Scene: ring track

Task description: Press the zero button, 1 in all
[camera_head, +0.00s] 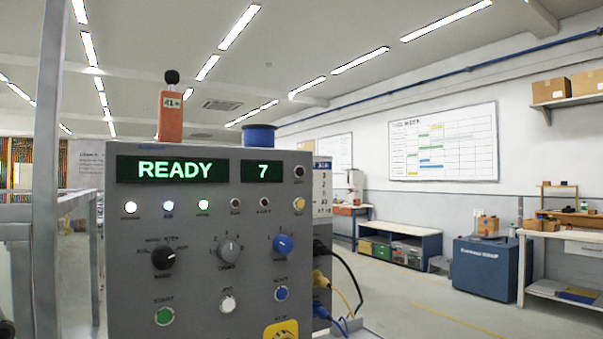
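A grey control panel (209,254) stands upright in front of me. Its left green display (173,169) reads READY and its right display (263,171) reads 7. Low on the panel are a green button (164,316), a white button (227,303) and a blue button (281,293). Their small labels are too blurred to read surely, so I cannot tell which one is zero. A black knob (163,258), a grey knob (229,250) and a blue knob (283,244) sit above them. My gripper is not in view.
A yellow part (281,329) at the panel's lower right is cut off by the frame. A grey post (46,180) rises close on the left. Cables (347,280) loop out on the panel's right side. Open floor lies right, before a blue cabinet (483,268).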

